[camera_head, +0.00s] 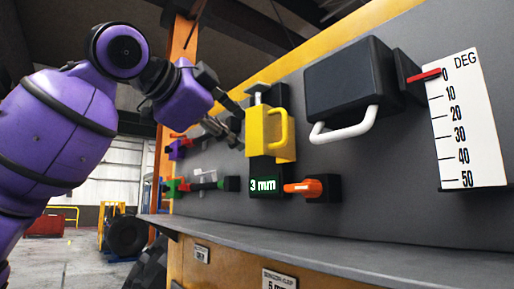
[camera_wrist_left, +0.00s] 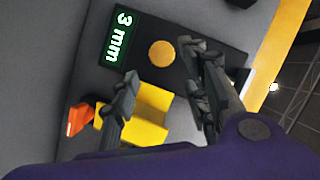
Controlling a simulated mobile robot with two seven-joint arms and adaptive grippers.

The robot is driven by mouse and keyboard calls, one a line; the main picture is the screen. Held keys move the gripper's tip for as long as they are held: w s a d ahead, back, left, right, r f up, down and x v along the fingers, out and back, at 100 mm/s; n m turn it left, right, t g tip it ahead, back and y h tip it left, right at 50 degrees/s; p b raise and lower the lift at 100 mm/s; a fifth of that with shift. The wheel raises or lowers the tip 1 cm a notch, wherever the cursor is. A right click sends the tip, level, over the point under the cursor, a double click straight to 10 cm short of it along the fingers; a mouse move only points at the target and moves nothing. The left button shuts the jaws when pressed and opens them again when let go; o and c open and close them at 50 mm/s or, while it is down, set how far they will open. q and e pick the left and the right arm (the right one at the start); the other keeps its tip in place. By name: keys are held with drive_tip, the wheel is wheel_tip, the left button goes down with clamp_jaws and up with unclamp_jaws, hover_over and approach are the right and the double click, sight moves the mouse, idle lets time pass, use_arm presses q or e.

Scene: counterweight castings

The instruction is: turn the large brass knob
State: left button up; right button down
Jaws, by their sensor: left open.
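The large brass knob (camera_wrist_left: 161,54) shows in the left wrist view as a round gold disc on a dark plate, beside the green "3 mm" display (camera_wrist_left: 120,36). I cannot make it out in the head view. My left gripper (camera_head: 240,128) is near the left side of the yellow block with a handle (camera_head: 262,133). In the left wrist view my left gripper (camera_wrist_left: 165,95) is open and empty. The knob appears beyond the gap between its fingertips, apart from them. The yellow block (camera_wrist_left: 150,118) lies partly behind one finger. My right gripper is not in view.
An orange lever (camera_head: 303,188) sticks out beside the display. A black box with a white handle (camera_head: 344,124) and a degree scale (camera_head: 468,120) are to the right. A grey ledge (camera_head: 330,246) runs below the panel. Small coloured fittings (camera_head: 180,187) are at the left.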

sight(254, 147)
use_arm(q)
drive_tip(key=x, duration=0.7)
drive_tip(key=shift+w+f, duration=0.1)
drive_tip(key=shift+f, duration=0.05)
drive_tip(key=shift+c, duration=0.5)
drive_tip(key=shift+w+d+f, duration=0.1)
drive_tip(key=shift+f, duration=0.05)
drive_tip(key=c, duration=1)
drive_tip(key=shift+o, duration=0.2)
